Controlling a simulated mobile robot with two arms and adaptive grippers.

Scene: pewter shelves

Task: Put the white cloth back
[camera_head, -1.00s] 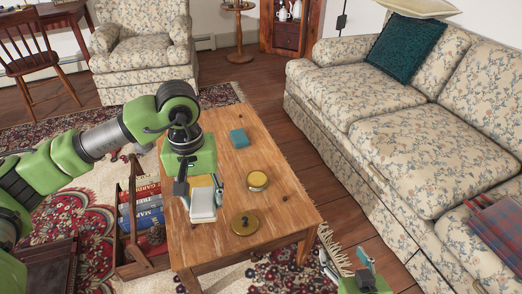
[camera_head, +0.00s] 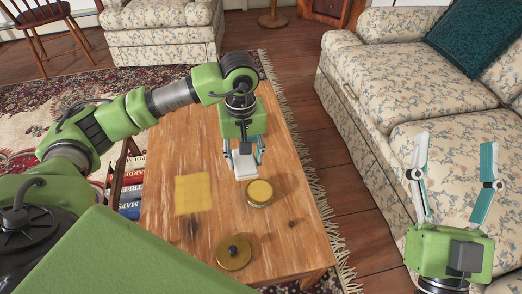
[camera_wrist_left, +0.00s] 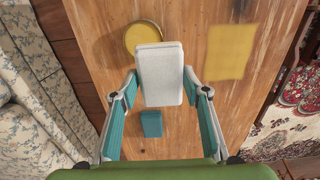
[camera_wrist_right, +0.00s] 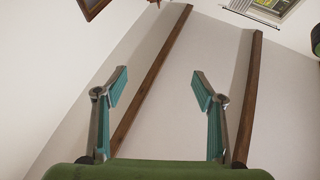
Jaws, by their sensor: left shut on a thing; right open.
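The white cloth (camera_head: 245,165), a small thick pad, is held between the fingers of my left gripper (camera_head: 245,150). In the left wrist view the cloth (camera_wrist_left: 160,73) sits between the teal fingertips and overlaps the edge of a round yellow tin (camera_wrist_left: 137,33). It appears to be above the wooden table (camera_head: 165,155), just beyond the tin in the head view. A flat yellow square (camera_head: 193,194) lies bare on the table, left of the tin. My right gripper (camera_head: 455,160) is open and empty, raised in front of the sofa.
A brass lid with a dark knob (camera_head: 233,252) lies near the table's close end. A teal block (camera_wrist_left: 151,123) is on the table, hidden in the head view. Books (camera_head: 132,190) stand at the table's left side. The sofa (camera_head: 400,90) is on the right.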

